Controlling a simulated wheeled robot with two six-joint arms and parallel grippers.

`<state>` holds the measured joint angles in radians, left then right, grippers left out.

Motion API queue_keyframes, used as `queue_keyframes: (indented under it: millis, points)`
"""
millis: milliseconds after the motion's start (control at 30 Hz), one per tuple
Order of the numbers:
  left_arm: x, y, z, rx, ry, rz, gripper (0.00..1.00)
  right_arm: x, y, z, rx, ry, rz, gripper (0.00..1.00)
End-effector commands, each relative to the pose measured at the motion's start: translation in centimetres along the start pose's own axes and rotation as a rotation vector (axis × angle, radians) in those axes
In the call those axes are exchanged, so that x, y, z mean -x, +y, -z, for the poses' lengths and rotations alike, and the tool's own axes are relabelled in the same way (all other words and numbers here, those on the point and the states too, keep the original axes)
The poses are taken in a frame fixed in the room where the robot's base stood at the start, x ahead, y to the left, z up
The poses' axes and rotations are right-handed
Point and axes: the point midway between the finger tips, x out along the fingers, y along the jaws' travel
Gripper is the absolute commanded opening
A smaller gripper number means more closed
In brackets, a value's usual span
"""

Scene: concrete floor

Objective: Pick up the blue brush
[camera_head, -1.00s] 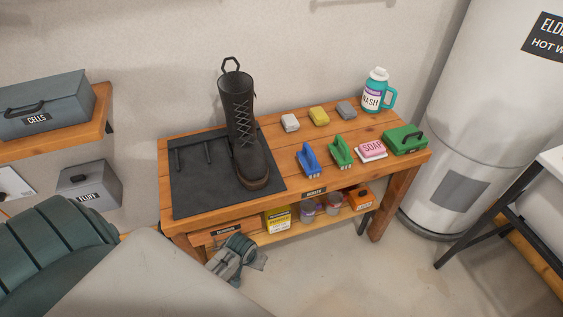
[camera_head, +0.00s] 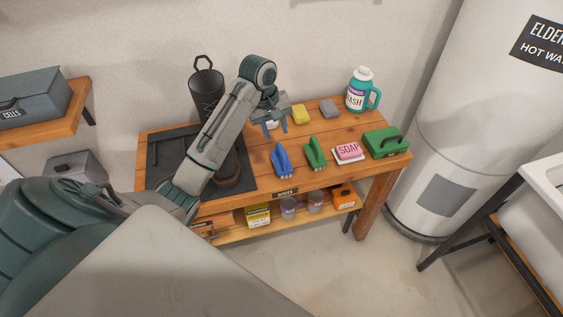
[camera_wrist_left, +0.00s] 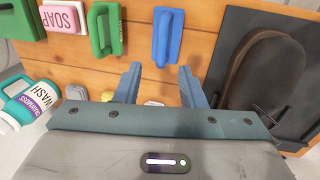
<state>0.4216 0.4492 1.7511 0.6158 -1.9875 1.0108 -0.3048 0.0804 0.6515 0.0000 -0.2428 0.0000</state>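The blue brush (camera_head: 282,160) lies on the wooden table toward its front edge, left of the green brush (camera_head: 315,153). In the left wrist view the blue brush (camera_wrist_left: 168,37) is just beyond the fingertips, with a gap between. My left gripper (camera_head: 276,128) hangs over the table behind the blue brush. Its blue fingers are spread apart and empty in the left wrist view (camera_wrist_left: 160,67). My right gripper is in no view.
A dark boot (camera_head: 207,98), partly hidden by my arm, stands on a black mat (camera_head: 166,151) at left. Soap (camera_head: 348,150) and a green box (camera_head: 385,142) lie to the right. Behind are a yellow sponge (camera_head: 300,114), a grey block (camera_head: 329,108) and a teal wash jug (camera_head: 361,90).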

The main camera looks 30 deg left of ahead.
Motion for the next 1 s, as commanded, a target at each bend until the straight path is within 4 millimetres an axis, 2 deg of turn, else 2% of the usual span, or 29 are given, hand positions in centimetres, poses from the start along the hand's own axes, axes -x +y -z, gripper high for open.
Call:
queue_keyframes:
  millis: [200,467,733,833,1000]
  points:
    - [-3.2,0.0,0.1,0.01,-0.007,0.002,0.36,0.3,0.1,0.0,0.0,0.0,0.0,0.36]
    - [-5.6,0.0,0.1,0.007,-0.004,0.001,0.36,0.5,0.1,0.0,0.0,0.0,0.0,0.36]
    - [-9.4,-0.2,0.4,0.006,-0.006,0.001,0.36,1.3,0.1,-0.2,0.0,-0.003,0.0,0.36]
    - [-10.2,-0.2,0.5,0.007,-0.003,0.002,0.36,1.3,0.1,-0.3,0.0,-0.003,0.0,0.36]
    - [-10.5,-0.2,0.5,0.005,-0.001,0.001,0.36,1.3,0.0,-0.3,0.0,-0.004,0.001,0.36]
